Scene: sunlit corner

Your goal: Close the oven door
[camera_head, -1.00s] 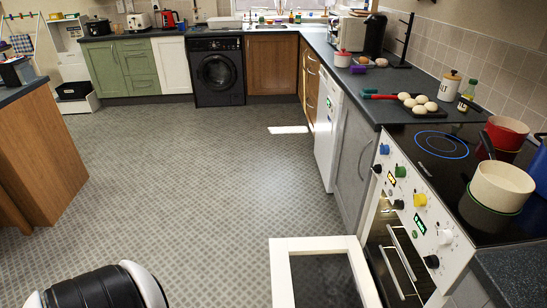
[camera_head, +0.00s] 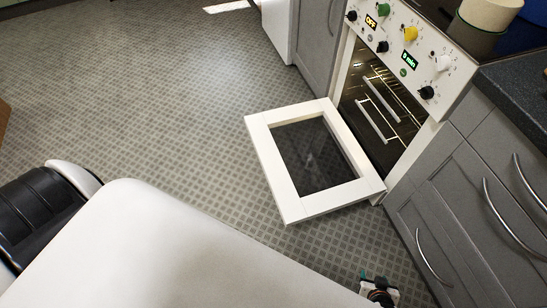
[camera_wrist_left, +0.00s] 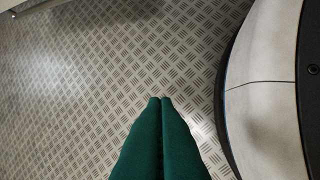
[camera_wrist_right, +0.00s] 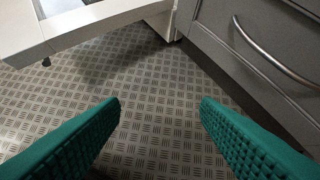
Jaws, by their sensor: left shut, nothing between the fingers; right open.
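The oven door (camera_head: 310,155) is hinged down and open, a white frame around a dark glass pane, standing out low over the floor. The oven (camera_head: 395,100) shows its lit inside, racks and knob panel. My right gripper (camera_head: 379,284) is small at the bottom edge of the head view, in front of the cupboards and below the door. In the right wrist view, its green fingers (camera_wrist_right: 160,104) are open and empty, and the door's white frame (camera_wrist_right: 100,28) crosses the top left, apart from them. My left gripper (camera_wrist_left: 166,100) is shut and empty above the floor; the head view does not show it.
Grey cupboards with curved handles (camera_head: 433,255) stand right of the oven; one handle (camera_wrist_right: 270,55) is close in the right wrist view. Pots stand on the hob above. Patterned floor (camera_head: 150,90) left of the door is clear.

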